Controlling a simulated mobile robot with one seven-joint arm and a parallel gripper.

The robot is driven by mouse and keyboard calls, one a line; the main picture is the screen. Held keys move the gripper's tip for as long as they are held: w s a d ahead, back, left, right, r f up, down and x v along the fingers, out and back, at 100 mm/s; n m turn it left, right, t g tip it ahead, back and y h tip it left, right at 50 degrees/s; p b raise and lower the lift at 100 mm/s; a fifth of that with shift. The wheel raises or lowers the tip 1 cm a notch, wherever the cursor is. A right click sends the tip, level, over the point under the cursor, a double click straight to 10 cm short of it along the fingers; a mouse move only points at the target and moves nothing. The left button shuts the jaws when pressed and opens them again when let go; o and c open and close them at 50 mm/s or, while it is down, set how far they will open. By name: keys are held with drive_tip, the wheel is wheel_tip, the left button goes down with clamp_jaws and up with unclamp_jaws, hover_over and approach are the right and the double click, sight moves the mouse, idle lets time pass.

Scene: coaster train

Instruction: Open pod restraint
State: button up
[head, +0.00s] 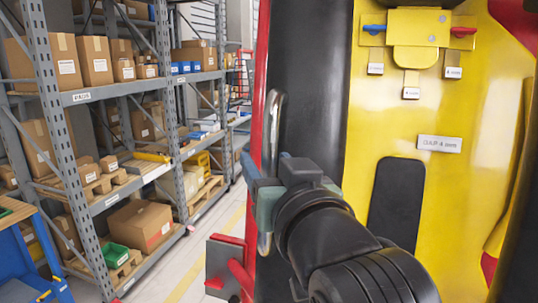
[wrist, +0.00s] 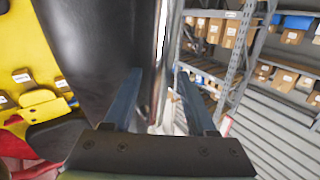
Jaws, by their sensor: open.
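The pod is a yellow shell (head: 475,185) with a tall black padded restraint (head: 312,75) on its left side. The black pad also shows in the wrist view (wrist: 95,45). A grey metal handle (head: 272,115) runs upright along the pad's left edge. My gripper (head: 264,166) is at the handle's middle, partly hiding it. In the wrist view my gripper (wrist: 158,76) has its two fingers apart, with the pad's edge and the handle showing between them. Whether the fingers touch the handle cannot be told.
A yellow plate (head: 405,28) with a blue lever (head: 374,29) and a red lever (head: 463,31) sits high on the shell. Grey shelving (head: 120,90) with boxes stands left. A red and grey part (head: 228,265) is below the gripper. A floor aisle (head: 190,270) lies between shelves and pod.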

drive_tip(key=shift+w, duration=0.1)
drive_tip(key=shift+c, duration=0.2)
clamp_jaws()
idle(1.2)
